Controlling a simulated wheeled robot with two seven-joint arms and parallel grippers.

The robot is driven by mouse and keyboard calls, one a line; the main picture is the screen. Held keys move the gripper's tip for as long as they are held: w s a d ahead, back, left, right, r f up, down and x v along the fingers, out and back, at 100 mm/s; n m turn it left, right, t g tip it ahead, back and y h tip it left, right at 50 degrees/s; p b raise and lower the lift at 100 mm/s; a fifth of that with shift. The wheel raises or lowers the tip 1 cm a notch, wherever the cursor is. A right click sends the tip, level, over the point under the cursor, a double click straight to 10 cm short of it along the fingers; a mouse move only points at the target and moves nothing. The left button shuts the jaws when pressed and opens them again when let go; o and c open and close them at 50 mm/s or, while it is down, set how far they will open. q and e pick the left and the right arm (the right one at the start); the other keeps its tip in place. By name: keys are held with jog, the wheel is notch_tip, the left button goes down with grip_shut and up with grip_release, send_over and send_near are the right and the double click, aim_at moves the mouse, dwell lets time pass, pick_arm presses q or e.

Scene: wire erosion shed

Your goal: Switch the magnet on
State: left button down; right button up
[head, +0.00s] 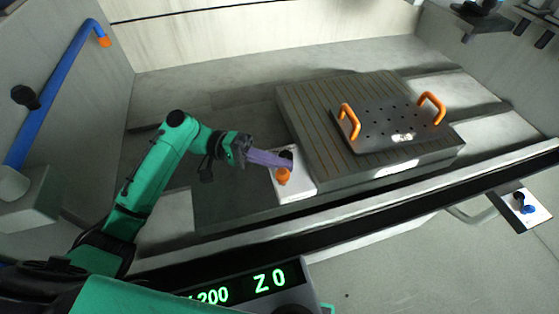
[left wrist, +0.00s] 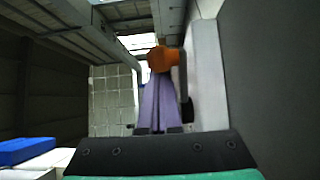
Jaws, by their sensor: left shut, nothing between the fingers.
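The magnet (head: 300,122) is a grey block with thin orange lines across its top. A white switch box (head: 305,187) stands against its left side and carries an orange lever or knob (head: 283,176) and a black part (head: 286,155). My left gripper (head: 288,164) has purple fingers, shut and empty, with the tips right at the orange part. In the left wrist view the orange part (left wrist: 163,59) lies just beyond the shut fingertips (left wrist: 166,78); I cannot tell whether they touch it. My right gripper is not in view.
A dark drilled plate (head: 385,130) with two orange handles lies on the magnet. A long rail (head: 420,178) runs along the front. A blue pipe (head: 50,95) is on the left wall. A small panel with knobs (head: 537,208) is at the right.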

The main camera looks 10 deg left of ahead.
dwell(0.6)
pick_arm(q)
jog(key=w+a+b, duration=0.1)
jog(key=a, duration=0.3)
jog(key=a+b, duration=0.1)
jog(key=a, duration=0.4)
jog(key=w+a+b, duration=0.1)
jog(key=a+b, duration=0.1)
jog(key=a, duration=0.3)
jog(key=shift+w+f, duration=0.15)
jog(key=shift+w, duration=0.2)
jog(key=shift+a, duration=0.15)
